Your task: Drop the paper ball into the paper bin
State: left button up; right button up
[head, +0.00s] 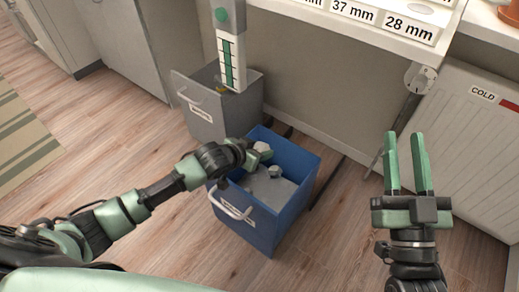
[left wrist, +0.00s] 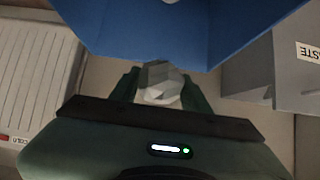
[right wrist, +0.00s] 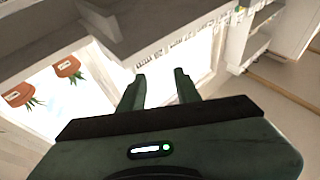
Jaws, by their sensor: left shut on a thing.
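The blue paper bin (head: 297,210) stands on the floor in the middle of the head view, open at the top, with crumpled paper (head: 275,172) inside. My left gripper (head: 262,153) is over the bin's opening and shut on a pale crumpled paper ball (head: 261,146). In the left wrist view the paper ball (left wrist: 160,82) sits between the dark fingers, with the blue bin wall (left wrist: 150,35) just beyond. My right gripper (head: 405,140) is open and empty, well to the right of the bin.
A grey bin (head: 205,118) stands directly behind and left of the blue one. A white worktop (head: 385,18) with size labels overhangs behind. A white cabinet labelled COLD (head: 455,150) stands at right. Wooden floor (head: 110,155) is clear at left.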

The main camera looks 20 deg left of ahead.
jog(key=shift+r, duration=0.1)
pick_arm(q)
jog(key=o, duration=1.4)
jog(key=shift+s+r, duration=0.15)
jog(key=p+v, duration=0.3)
jog(key=v, duration=0.4)
jog(key=shift+s+a+r, duration=0.1)
pick_arm(e)
notch_tip(320, 180, down, 15)
jog(key=d+g+h, duration=0.2)
jog(key=g+h, duration=0.1)
jog(key=g, duration=0.5)
jog(key=shift+s+r, duration=0.2)
jog(key=shift+s, duration=0.25)
jog(key=shift+d, duration=0.1)
